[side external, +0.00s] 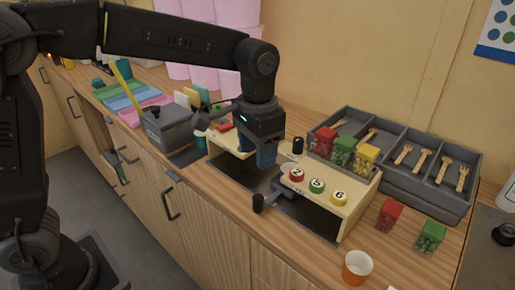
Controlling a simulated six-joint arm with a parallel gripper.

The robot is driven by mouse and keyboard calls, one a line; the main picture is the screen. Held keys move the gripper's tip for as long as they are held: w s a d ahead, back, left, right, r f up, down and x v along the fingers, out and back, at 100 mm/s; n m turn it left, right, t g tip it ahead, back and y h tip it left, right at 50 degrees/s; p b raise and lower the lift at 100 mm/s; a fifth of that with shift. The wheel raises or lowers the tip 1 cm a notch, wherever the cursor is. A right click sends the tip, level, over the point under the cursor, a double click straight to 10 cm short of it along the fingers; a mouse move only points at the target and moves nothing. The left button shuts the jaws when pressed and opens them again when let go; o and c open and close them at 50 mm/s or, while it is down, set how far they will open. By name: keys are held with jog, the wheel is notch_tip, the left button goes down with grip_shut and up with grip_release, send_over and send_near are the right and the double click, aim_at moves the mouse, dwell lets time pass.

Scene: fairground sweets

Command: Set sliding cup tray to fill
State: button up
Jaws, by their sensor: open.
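A wooden dispenser (350,205) stands on the counter, with red, green and yellow numbered discs on its sloping front. The hidden part of the tray and any position marking cannot be read.
Red (388,214) and green (430,236) boxes and an orange-white cup (357,267) stand at the front right. A grey cutlery tray (447,203) stands behind. A grey bin (172,130) is left.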

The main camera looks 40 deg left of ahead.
aim_at(258, 197)
notch_tip(258, 197, down, 13)
jog(key=shift+f, duration=0.2)
dwell(0.6)
jog(key=shift+c, duration=0.3)
grip_shut()
jog(key=shift+d, duration=0.1)
